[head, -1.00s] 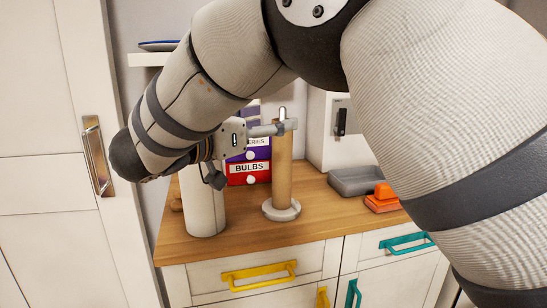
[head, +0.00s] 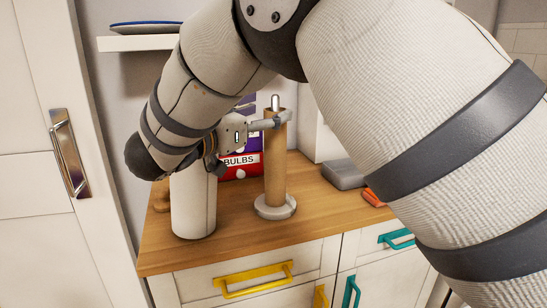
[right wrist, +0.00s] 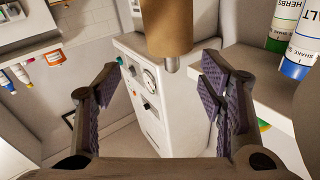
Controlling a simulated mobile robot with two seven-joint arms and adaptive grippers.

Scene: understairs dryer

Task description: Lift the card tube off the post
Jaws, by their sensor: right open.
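The brown card tube (head: 275,165) stands upright over the post, whose metal tip (head: 275,102) shows above the tube's top. The round pale grey base (head: 275,207) rests on the wooden counter. My right gripper (head: 280,120) is open at the upper end of the tube; one finger shows beside and partly in front of it. In the right wrist view the tube (right wrist: 167,25) and the post tip (right wrist: 172,64) show at the top, tip pointing down, between my spread fingers (right wrist: 158,85). I cannot tell whether a finger touches it. My left gripper is not in view.
A white cylinder (head: 193,208) stands on the counter (head: 235,235) left of the tube, below my right wrist. A red box marked BULBS (head: 240,167) stands behind. A grey tray (head: 343,175) and an orange object (head: 372,198) lie to the right. A shelf (head: 140,42) hangs upper left.

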